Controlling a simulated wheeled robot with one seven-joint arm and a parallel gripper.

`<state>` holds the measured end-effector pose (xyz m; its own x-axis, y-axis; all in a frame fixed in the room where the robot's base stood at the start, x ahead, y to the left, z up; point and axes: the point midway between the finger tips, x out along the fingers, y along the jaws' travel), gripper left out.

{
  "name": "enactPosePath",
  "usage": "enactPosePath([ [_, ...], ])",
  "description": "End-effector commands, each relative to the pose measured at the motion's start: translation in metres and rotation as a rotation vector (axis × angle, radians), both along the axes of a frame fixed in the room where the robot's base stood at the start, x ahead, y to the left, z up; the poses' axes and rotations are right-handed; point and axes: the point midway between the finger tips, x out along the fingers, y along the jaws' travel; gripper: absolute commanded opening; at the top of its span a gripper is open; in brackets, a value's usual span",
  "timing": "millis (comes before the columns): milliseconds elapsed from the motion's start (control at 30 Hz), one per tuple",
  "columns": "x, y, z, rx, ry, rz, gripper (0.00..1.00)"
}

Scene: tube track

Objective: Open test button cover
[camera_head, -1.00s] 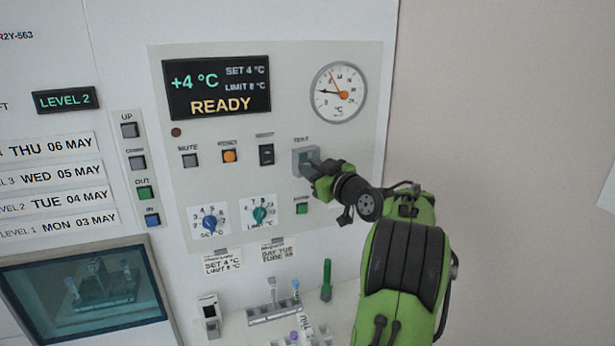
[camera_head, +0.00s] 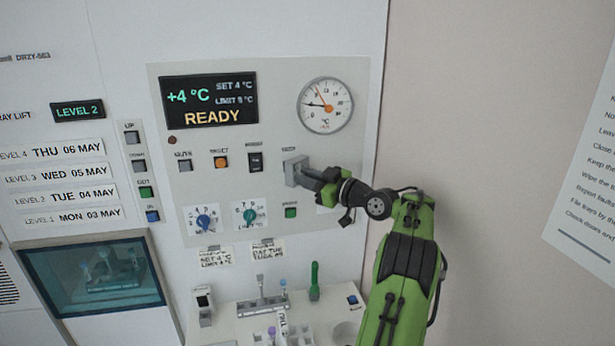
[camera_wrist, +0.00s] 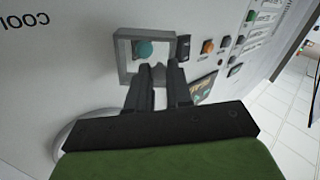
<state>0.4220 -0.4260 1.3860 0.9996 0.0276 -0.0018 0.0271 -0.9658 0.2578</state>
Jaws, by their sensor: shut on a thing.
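The test button cover (camera_head: 297,171) is a grey piece at the right of the control panel, under the TEST label. In the head view it juts out toward my gripper (camera_head: 316,176). My gripper's two dark fingers (camera_wrist: 158,70) are close together at the frame's lower right edge, shut on the cover. The fingers hide part of that edge, and the exact grip is hard to see. In the head view the button is hidden.
The panel (camera_head: 160,140) also carries an orange reset button (camera_head: 221,162), a black switch (camera_head: 255,162), a green button (camera_head: 291,212), two knobs and a gauge (camera_head: 325,105). Below, a shelf holds a tube rack (camera_head: 262,306) and a green upright item (camera_head: 314,281). A wall stands at right.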

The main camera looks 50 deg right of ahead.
Motion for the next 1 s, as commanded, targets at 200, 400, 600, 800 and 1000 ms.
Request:
enactPosePath([
  [200, 0.000, 0.000, -0.001, 0.000, -0.001, -0.001, 0.25],
  [400, 0.000, 0.000, 0.000, -0.001, -0.001, -0.001, 0.46],
  [600, 0.000, 0.000, 0.000, -0.001, -0.002, 0.000, 0.46],
  [800, 0.000, 0.000, 0.031, -0.008, -0.005, -0.001, 0.46],
  [1000, 0.000, 0.000, 0.082, -0.005, -0.004, -0.002, 0.46],
])
